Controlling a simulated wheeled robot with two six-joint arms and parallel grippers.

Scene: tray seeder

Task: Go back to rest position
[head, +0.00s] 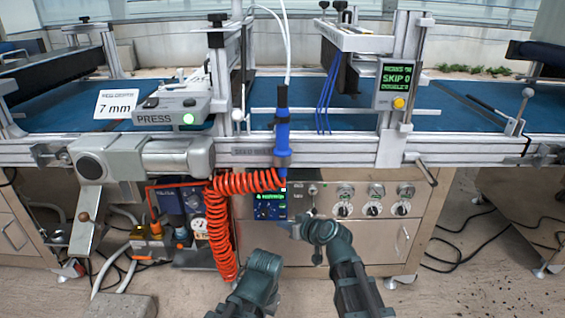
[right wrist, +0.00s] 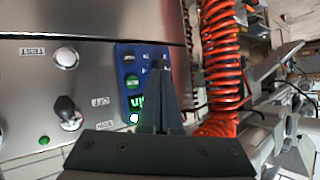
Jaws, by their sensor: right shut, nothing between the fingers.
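My right gripper (head: 288,224) is shut and empty. In the head view it is in front of the grey control cabinet, just below and right of the small blue control panel (head: 270,206). In the right wrist view the closed fingers (right wrist: 160,68) partly cover that blue panel (right wrist: 130,78), which has green lit displays. I cannot tell whether the fingertips touch it. Part of my left arm shows at the bottom centre of the head view, but its fingers do not show.
Knobs (head: 344,209) and a toggle switch (right wrist: 68,112) are on the cabinet front (head: 345,245). A coiled orange hose (head: 222,235) hangs left of the panel. A blue tool (head: 282,135) hangs above it. The seeder's metal rail (head: 340,150) runs across. The floor right of the cabinet holds cables.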

